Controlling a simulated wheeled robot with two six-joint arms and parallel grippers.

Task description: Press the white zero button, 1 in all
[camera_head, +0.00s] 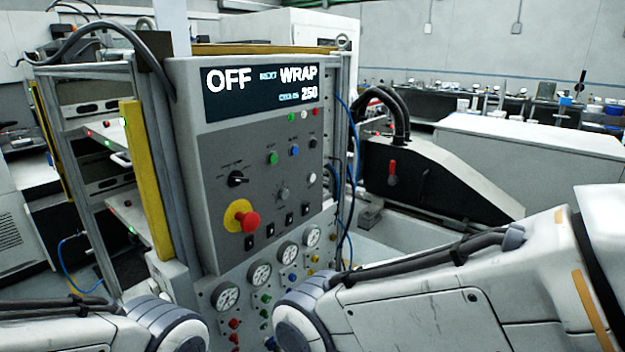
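The grey control panel (215,150) stands upright left of centre. A round white button (312,178) sits near its right edge, right of a grey knob (283,195). Its label is too small to read, so I cannot confirm that it is the zero button. A small white light or button (304,115) also shows under the display, between a green and a red one. My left arm enters at the bottom left and my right arm at the bottom right, both below and in front of the panel. Neither gripper shows.
The display (262,92) reads OFF, WRAP and 250. A red emergency knob (249,221) on a yellow disc, a black rotary switch (237,179), a green button (272,157) and a blue button (294,151) share the panel. Several gauges and coloured knobs lie below, partly behind my arms.

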